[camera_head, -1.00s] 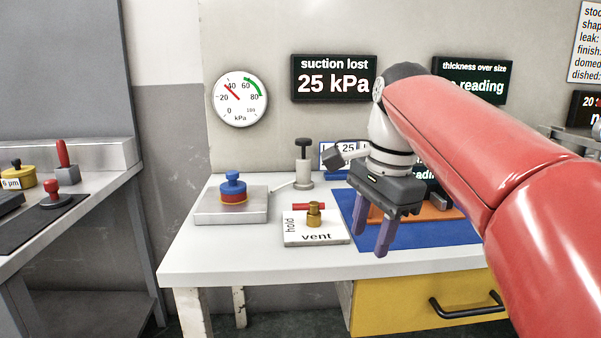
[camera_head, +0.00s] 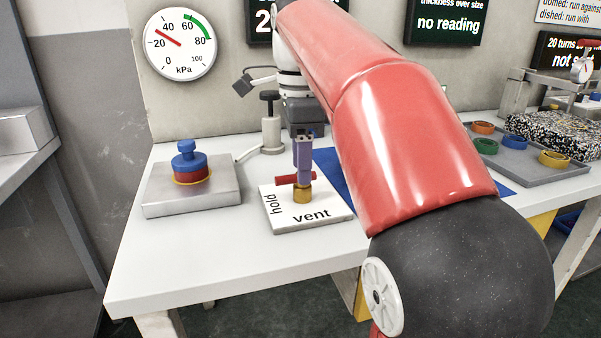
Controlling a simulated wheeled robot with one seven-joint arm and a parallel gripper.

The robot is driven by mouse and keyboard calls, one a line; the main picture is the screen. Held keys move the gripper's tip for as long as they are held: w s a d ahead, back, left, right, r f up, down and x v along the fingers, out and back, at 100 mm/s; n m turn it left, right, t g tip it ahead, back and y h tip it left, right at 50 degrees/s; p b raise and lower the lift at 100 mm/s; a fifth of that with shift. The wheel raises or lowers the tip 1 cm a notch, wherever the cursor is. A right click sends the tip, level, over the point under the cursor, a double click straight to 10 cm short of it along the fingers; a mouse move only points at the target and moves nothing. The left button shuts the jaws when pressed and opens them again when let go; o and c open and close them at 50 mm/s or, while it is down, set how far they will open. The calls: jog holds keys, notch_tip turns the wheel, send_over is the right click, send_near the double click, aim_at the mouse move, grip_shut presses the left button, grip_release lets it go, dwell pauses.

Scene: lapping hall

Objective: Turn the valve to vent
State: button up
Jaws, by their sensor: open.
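The valve is a brass body (camera_head: 303,194) with a red lever (camera_head: 284,180) on a white plate (camera_head: 322,222) marked "hold" on its left side and "vent" along its front. The lever points left, toward the "hold" side. My gripper (camera_head: 303,166) points down right over the valve, its purple fingers lined up one behind the other and overlapping the brass top in this view. It is open. I cannot tell whether the fingers touch the valve or stand around it.
Left of the valve, a blue and red piece (camera_head: 188,163) sits on a metal block (camera_head: 191,197). A grey post (camera_head: 270,130) stands behind. The dial gauge (camera_head: 180,44) reads near 25 kPa. A tray of coloured rings (camera_head: 530,160) is at right. The front tabletop is clear.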

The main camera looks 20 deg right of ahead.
jog(key=shift+f, duration=0.7)
grip_shut()
